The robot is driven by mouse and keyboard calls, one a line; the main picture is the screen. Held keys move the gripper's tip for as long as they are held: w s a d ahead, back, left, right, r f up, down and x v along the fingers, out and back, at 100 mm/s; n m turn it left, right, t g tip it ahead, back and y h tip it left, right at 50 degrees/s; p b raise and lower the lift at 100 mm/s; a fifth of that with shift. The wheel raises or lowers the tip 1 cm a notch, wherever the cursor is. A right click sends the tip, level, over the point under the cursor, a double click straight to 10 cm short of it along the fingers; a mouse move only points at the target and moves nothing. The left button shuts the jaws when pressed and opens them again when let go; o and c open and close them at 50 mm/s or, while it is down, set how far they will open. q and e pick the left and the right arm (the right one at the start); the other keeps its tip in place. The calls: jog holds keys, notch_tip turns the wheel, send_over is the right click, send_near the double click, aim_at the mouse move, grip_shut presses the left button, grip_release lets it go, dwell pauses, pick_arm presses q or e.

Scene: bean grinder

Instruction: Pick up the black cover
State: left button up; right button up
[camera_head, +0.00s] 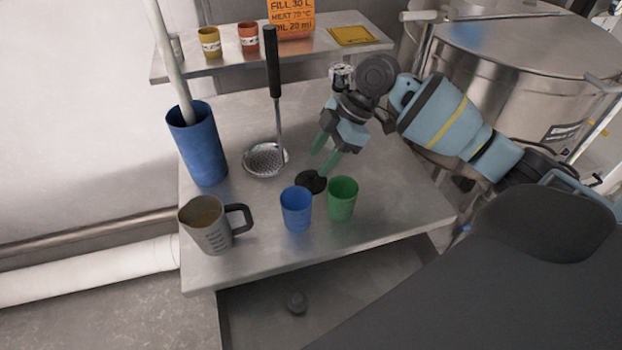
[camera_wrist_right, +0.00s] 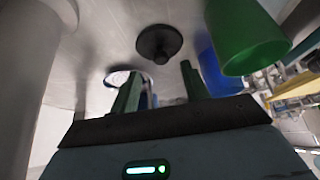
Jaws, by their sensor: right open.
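The black cover (camera_head: 311,182) is a small dark disc lying on the metal table, just behind the blue cup (camera_head: 296,209) and the green cup (camera_head: 342,198). In the right wrist view the cover (camera_wrist_right: 159,43) shows a raised knob and lies beyond the fingertips. My right gripper (camera_head: 322,162) reaches in from the right with its green fingers pointing down, close to the cover. It is open, and nothing shows between its fingers (camera_wrist_right: 158,80) in the wrist view. Whether a finger touches the cover cannot be told. My left gripper is not in view.
A perforated ladle (camera_head: 265,160) stands left of the cover, with a tall blue container (camera_head: 197,145) farther left. A grey mug (camera_head: 205,228) is at the front left. A shelf (camera_head: 185,69) with small cups runs along the back, and a large steel vessel (camera_head: 500,85) stands at the right.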

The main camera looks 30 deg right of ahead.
aim_at(312, 173)
jog(key=x, duration=0.4)
jog(key=shift+s+f, duration=0.1)
jog(key=shift+s, duration=0.05)
grip_shut()
notch_tip(312, 173, up, 10)
jog(key=shift+p, duration=0.35)
